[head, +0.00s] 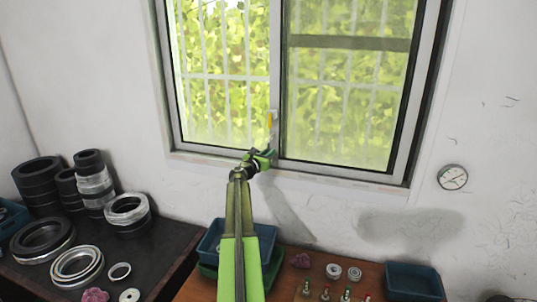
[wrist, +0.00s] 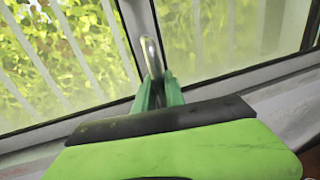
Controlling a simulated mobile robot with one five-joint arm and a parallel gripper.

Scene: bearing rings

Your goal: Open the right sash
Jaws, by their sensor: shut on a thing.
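The window has a left pane (head: 215,90) and a right sash (head: 345,105) with a greyer pane, which fills the right half of the frame. A slim upright handle (head: 272,118) sits low on the middle stile, with a yellow part in the head view. My gripper (head: 268,155) is at the foot of this stile, just above the sill. In the wrist view, my green fingers (wrist: 158,92) are shut on the lower end of the pale metallic handle (wrist: 151,55). The fingers hide the held part.
A dark bench (head: 150,250) on the left carries several bearing rings. Below the window, a wooden table (head: 280,285) has a blue bin (head: 415,280), rings and small parts. Bars (head: 205,75) stand outside the glass. A round gauge (head: 452,177) hangs on the wall at right.

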